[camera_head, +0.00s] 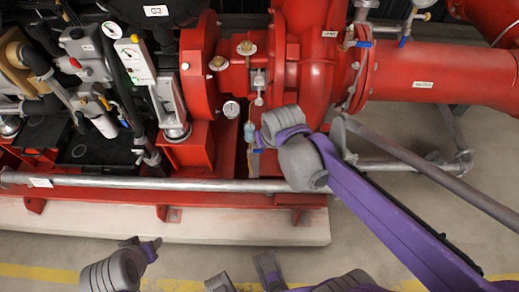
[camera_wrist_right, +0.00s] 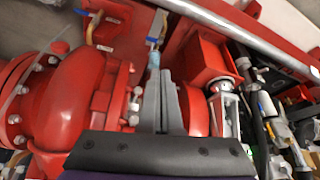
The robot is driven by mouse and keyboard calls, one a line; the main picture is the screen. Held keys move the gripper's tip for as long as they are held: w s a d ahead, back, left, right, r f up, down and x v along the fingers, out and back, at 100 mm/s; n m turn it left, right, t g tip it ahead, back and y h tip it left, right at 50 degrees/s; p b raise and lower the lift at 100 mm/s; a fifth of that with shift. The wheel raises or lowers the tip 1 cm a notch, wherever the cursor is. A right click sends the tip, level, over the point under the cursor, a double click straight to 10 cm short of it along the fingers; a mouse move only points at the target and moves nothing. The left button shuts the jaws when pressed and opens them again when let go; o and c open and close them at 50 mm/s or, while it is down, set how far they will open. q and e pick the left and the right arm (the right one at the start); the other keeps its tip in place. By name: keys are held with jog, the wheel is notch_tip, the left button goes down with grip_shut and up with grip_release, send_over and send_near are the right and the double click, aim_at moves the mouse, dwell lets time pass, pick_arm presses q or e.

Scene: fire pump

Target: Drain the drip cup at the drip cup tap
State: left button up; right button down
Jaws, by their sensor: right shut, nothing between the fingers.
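A small pale-blue drip cup (camera_head: 249,130) hangs beside the red pump casing in the head view. It also shows in the right wrist view (camera_wrist_right: 153,61), just beyond my fingertips. A small tap with a blue handle (camera_wrist_right: 152,41) sits at the cup's outlet end. My right gripper (camera_wrist_right: 160,75) is shut and empty, its grey fingers together and pointing toward the cup and tap; contact cannot be told. In the head view my right wrist hides the fingers. Grey parts of mine show at the bottom edge, with the left gripper's jaws unclear.
A grey horizontal rail (camera_head: 120,184) runs along the front of the red base frame, above a pale plinth (camera_head: 100,224). A large red pipe (camera_head: 440,85) extends right, with a blue-handled valve (camera_head: 405,40) above. The floor in front is clear.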

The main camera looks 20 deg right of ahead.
jog(key=w+d+f+m+b, duration=0.25)
jog(key=w+f+b, duration=0.35)
jog(key=w+f, duration=0.45)
pick_arm(q)
notch_tip(320, 180, down, 14)
jog(key=b, duration=0.5)
jog(key=shift+w+g, duration=0.15)
jog(key=shift+g, duration=0.15)
pick_arm(e)
jog(key=g+h, duration=0.1)
send_over(256, 151)
jog(key=w+d, duration=0.2)
jog(key=d, duration=0.1)
notch_tip(256, 151, down, 14)
jog(key=shift+s+a+m, duration=0.15)
jog(key=shift+s+m, duration=0.05)
jog(key=shift+m, duration=0.15)
pick_arm(q)
jog(key=f+b, duration=0.3)
jog(key=f, duration=0.1)
jog(key=shift+w+b, duration=0.25)
jog(key=shift+b, duration=0.15)
pick_arm(e)
notch_tip(256, 151, down, 9)
jog(key=shift+s+a+f, duration=0.15)
jog(key=shift+s+f, duration=0.05)
jog(key=shift+s, duration=0.15)
